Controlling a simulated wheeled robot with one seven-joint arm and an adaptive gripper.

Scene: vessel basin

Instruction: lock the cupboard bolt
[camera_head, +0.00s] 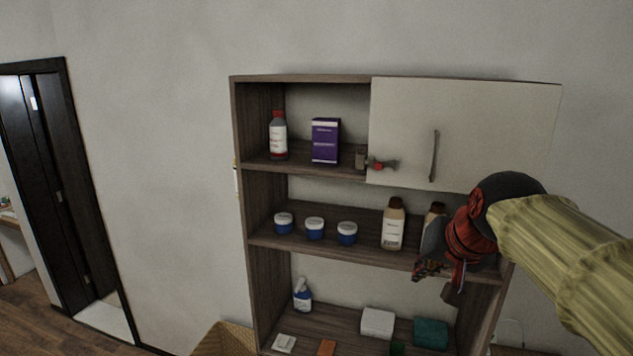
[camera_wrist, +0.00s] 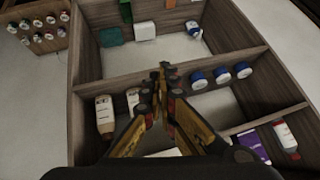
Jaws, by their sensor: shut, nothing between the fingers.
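The cupboard (camera_head: 240,200) is a dark wooden shelf unit. Its white door (camera_head: 465,120) covers the upper right part and has a vertical metal handle (camera_head: 434,155). The small metal bolt (camera_head: 382,165), with a red part, is at the door's lower left corner. A grey-brown catch piece (camera_head: 360,158) stands just left of it. I cannot tell the bolt's exact position relative to the catch. My gripper (camera_head: 438,280) is shut and empty, below and right of the bolt, in front of the middle shelf's edge. Its fingertips meet in the wrist view (camera_wrist: 163,68), where I cannot make out the bolt.
The top shelf holds a red-capped bottle (camera_head: 278,135) and a purple box (camera_head: 325,140). Blue-and-white jars (camera_head: 315,228) and a brown-capped bottle (camera_head: 393,225) stand on the middle shelf. A white box (camera_head: 378,322) and a green box (camera_head: 430,332) are below. A dark doorway is at left.

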